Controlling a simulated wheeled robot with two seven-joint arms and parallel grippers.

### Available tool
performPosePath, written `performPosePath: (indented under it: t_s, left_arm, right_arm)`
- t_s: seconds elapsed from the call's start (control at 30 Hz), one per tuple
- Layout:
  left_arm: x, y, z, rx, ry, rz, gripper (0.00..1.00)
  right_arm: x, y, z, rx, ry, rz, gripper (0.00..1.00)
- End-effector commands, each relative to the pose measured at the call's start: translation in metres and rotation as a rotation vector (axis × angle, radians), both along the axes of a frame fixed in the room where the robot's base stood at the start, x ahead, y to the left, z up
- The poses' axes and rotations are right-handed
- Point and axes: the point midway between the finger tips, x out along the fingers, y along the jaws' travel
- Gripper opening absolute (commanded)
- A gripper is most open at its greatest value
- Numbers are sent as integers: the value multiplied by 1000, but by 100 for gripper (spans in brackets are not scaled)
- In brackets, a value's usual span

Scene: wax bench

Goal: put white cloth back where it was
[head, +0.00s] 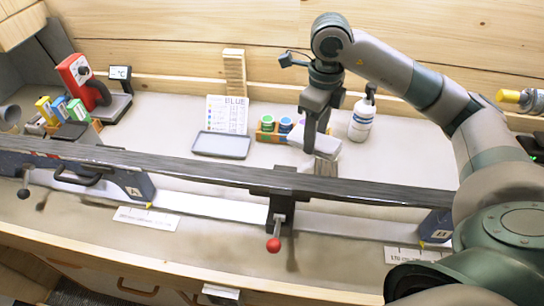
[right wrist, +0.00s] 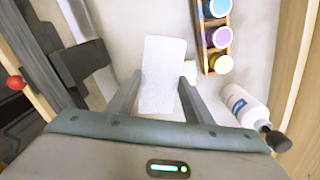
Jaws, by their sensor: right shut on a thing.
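The white cloth (right wrist: 163,72) is a pale, flat rectangular piece between the fingers of my right gripper (right wrist: 158,92) in the right wrist view. In the head view my right gripper (head: 315,145) points down behind the long dark ski on the bench, shut on the cloth (head: 325,146). The cloth is beside the wooden rack of jars and left of the white bottle. Whether the cloth touches the bench top is unclear. My left gripper is not in view.
A wooden rack of jars (head: 266,137) and a white spray bottle (head: 361,121) stand close by the right gripper. The ski (head: 200,173) and its clamp (head: 285,182) lie in front.

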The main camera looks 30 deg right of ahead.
Motion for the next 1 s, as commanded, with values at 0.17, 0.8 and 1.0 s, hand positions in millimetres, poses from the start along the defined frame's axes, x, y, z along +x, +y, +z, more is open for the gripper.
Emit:
performPosePath:
  t_s: [0.17,0.8,1.0]
  left_arm:
    - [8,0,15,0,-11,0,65]
    - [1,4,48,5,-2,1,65]
    - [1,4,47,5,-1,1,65]
  right_arm:
    - [17,19,-11,3,3,2,25]
    - [77,76,-65,-1,0,1,25]
    - [77,76,-65,-1,0,1,25]
